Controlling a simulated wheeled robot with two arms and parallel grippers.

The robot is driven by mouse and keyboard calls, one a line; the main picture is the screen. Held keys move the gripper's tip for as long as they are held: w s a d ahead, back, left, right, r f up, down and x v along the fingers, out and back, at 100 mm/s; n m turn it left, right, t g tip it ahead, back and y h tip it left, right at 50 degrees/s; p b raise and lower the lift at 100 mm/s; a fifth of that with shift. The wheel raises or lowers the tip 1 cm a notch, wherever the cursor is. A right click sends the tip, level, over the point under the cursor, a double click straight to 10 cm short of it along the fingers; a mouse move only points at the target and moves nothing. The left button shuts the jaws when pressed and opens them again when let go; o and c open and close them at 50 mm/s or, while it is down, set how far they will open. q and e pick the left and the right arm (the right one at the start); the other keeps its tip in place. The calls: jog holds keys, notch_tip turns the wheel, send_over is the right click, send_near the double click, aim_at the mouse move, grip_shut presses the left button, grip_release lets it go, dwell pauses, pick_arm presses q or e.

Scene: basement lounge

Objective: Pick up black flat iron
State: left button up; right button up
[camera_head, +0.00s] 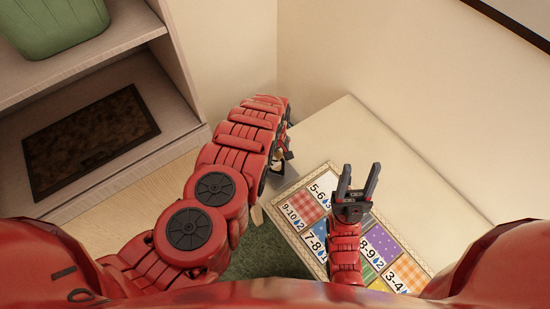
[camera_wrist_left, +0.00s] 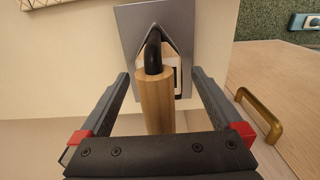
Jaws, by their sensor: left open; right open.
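In the left wrist view, a tool with a flat dark-grey plate (camera_wrist_left: 140,22), a curved black neck (camera_wrist_left: 152,50) and a round wooden handle (camera_wrist_left: 157,100) lies ahead; it is likely the flat iron. My left gripper (camera_wrist_left: 160,76) is open, with one finger on each side of the wooden handle and visible gaps between. In the head view my left gripper (camera_head: 284,150) is mostly hidden behind its own arm, and the tool is barely visible there. My right gripper (camera_head: 357,182) is open and empty above the patterned board.
A patterned number board (camera_head: 308,200) lies on a cream cabinet top (camera_head: 400,170) against the wall. A shelf unit (camera_head: 120,35) at left holds a green bin (camera_head: 50,25) and a dark framed panel (camera_head: 90,140). In the left wrist view, a brass handle (camera_wrist_left: 260,115) sticks out at right.

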pick_arm(q)
jog(key=shift+f, duration=0.55)
grip_shut()
